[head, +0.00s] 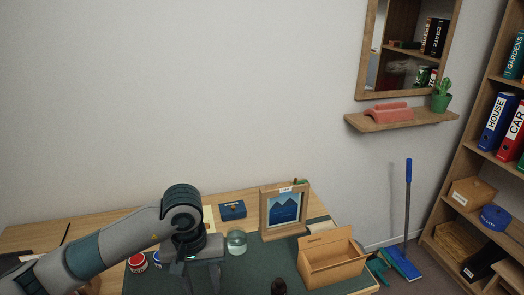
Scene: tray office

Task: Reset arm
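My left arm reaches in from the left, and its gripper (203,279) points down over the dark green desk mat (245,268). Its two fingers look spread apart, with nothing visible between them; the tips are close to the bottom edge of the picture. A glass jar (236,243) stands just right of the gripper. My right gripper is not in view.
An open cardboard box (333,262), a framed mountain picture (284,210) and a dark blue box (232,210) are on the desk. A red-labelled can (137,262) stands by my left arm. A small dark object (278,287) is at the bottom edge. A bookshelf (465,180) stands right.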

